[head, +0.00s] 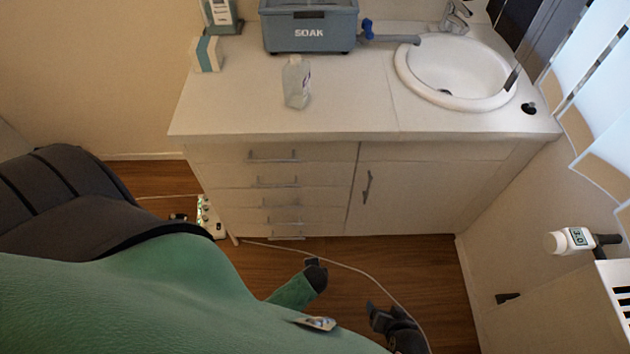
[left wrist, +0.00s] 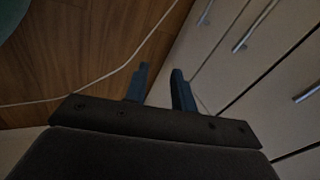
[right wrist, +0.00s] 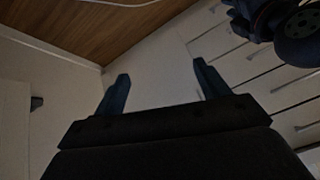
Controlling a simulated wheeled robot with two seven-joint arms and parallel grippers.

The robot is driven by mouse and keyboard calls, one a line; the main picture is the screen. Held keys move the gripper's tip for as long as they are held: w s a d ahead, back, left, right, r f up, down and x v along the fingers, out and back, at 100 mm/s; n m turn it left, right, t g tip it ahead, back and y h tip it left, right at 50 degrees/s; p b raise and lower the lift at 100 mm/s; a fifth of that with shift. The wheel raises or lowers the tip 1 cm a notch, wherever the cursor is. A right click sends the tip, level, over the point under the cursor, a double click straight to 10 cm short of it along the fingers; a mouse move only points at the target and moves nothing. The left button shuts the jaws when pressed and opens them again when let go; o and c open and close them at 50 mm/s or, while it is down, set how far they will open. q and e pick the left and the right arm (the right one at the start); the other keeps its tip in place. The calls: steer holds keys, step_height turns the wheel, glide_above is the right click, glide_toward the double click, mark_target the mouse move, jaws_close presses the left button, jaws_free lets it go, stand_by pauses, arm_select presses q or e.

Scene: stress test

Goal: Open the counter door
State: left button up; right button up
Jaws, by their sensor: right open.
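The counter door (head: 425,196) is the plain right-hand front of the white counter (head: 330,115). It stands shut, flush with the drawers, with an upright metal handle (head: 368,187) near its left edge. My right gripper (head: 384,314) is low in front of the door, clear of the handle. In the right wrist view its fingers (right wrist: 160,72) stand wide apart and empty, facing the pale cabinet front. My left gripper (left wrist: 160,70) shows in the left wrist view, fingers apart and empty, over floor and drawer fronts. In the head view I cannot clearly make it out.
Several drawers (head: 274,171) lie left of the door. A green and black chair (head: 130,290) fills the lower left. A white cable (head: 330,262) crosses the wooden floor from a power strip (head: 208,217). A radiator valve (head: 570,241) projects at right. A bottle (head: 296,82) stands on the counter.

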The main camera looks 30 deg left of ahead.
stand_by(0.6)
steer(key=s+d+f+g+h, duration=0.1)
steer(key=s+d+g+h, duration=0.1)
steer(key=s+d+g, duration=0.25)
arm_select(q)
steer(key=s+d+r+n+g+h, duration=0.1)
steer(key=s+d+r+n, duration=0.1)
steer(key=r, duration=0.7)
steer(key=s+d+r+n+g+h, duration=0.2)
steer(key=s+r+n, duration=0.2)
steer(key=r, duration=0.5)
steer(key=shift+s+d+r+n, duration=0.2)
steer(key=shift+s+n, duration=0.15)
steer(key=shift+n, duration=0.55)
steer(key=shift+s+f, duration=0.25)
steer(key=shift+s, duration=0.25)
jaws_close()
arm_select(e)
steer(key=w+d+r+h, duration=0.1)
steer(key=d+r, duration=0.1)
steer(key=d, duration=0.3)
steer(key=shift+w+d+r, duration=0.15)
steer(key=shift+w+d, duration=0.2)
